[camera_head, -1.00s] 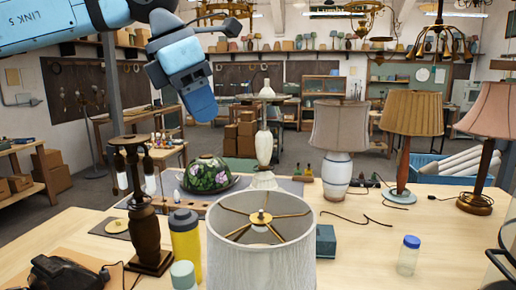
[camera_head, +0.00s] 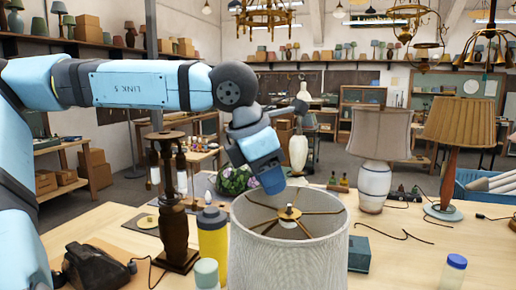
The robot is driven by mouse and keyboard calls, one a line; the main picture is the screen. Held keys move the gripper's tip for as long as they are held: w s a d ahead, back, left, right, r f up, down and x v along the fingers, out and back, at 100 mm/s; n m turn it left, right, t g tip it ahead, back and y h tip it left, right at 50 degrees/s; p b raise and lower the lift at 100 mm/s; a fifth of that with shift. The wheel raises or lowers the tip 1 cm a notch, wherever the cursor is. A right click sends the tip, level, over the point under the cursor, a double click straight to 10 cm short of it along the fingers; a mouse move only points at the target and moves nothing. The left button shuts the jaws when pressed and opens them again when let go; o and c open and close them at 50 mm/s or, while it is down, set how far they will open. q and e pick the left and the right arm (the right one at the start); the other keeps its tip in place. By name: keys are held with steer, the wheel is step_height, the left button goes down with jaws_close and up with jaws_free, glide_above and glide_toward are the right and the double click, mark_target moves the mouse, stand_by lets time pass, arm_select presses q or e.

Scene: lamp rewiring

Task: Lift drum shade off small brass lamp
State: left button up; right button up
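A large pale drum shade (camera_head: 290,258) stands upright at the front middle of the workbench. Its top is open and shows brass spokes meeting at a small brass hub (camera_head: 290,212). The lamp under the shade is hidden by it. My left arm comes in from the left, and my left gripper (camera_head: 271,181) points down just above and behind the shade's back left rim. It appears apart from the shade. Its fingers are too small and too hidden to tell whether they are open. My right gripper is not in view.
A yellow bottle (camera_head: 213,240) and a pale green-lidded jar (camera_head: 206,273) stand close left of the shade. A dark lamp base (camera_head: 174,220) is further left. A teal box (camera_head: 358,253) and a blue-capped jar (camera_head: 453,273) are on the right. Bare wood lies between them.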

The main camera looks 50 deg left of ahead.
arm_select(q)
steer(key=shift+x, duration=1.35)
steer(key=shift+c, duration=0.4)
jaws_close()
steer(key=shift+r, duration=0.2)
steer(key=shift+r+p, duration=0.7)
steer(key=shift+r, duration=0.6)
step_height(320, 180, up, 12)
steer(key=p, duration=0.6)
steer(key=shift+r, duration=0.25)
